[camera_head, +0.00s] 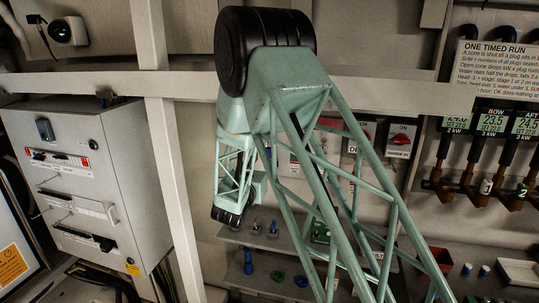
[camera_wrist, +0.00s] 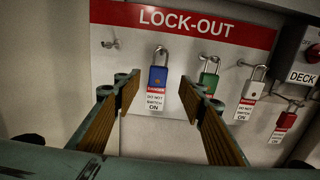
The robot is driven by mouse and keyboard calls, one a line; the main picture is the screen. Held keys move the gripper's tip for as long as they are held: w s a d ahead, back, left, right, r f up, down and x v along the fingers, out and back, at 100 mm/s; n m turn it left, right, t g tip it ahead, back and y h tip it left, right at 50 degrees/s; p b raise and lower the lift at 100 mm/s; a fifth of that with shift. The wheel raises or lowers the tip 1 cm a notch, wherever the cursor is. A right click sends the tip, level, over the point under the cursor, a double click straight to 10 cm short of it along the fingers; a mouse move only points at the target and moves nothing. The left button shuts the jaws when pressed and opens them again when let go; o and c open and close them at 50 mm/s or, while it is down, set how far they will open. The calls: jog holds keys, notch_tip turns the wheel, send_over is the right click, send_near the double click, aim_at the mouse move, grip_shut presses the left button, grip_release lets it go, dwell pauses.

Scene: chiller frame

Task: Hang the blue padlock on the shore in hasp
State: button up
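The blue padlock (camera_wrist: 158,76) hangs by its shackle from a hook on the white lock-out board (camera_wrist: 150,40), with a red and white danger tag below it. My gripper (camera_wrist: 163,86) is open and empty. Its two fingers stand left and right of the blue padlock in the wrist view. The padlock shows in the gap, seemingly beyond the fingertips; I cannot tell the exact distance. In the head view my arm covers most of this board, and I cannot make out my fingers there. I cannot identify the shore in hasp in either view.
Right of the blue padlock hang a green padlock (camera_wrist: 208,79), a white one (camera_wrist: 251,91) and a red one (camera_wrist: 286,120). An empty hook (camera_wrist: 110,44) is at left. A grey cabinet (camera_head: 70,160) with handles stands at left. A shelf (camera_head: 270,240) holds small parts.

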jog(key=shift+w+d, duration=0.2)
jog(key=shift+w, duration=0.85)
jog(key=shift+w+d, duration=0.15)
jog(key=shift+w, duration=0.85)
jog(key=shift+w+d, duration=0.2)
jog(key=shift+w, duration=1.1)
jog(key=shift+w+d, duration=0.15)
jog(key=shift+w, duration=1.15)
jog(key=shift+c, duration=0.2)
jog(key=c, duration=1)
jog(key=shift+r, duration=0.2)
jog(key=shift+r, duration=0.6)
jog(key=s+a, duration=0.1)
jog(key=s, duration=0.5)
jog(key=s+a, duration=0.1)
jog(key=s, duration=0.5)
jog(key=s+a, duration=0.1)
jog(key=s, duration=0.4)
jog(key=shift+s+a, duration=0.1)
jog(key=shift+s, duration=0.3)
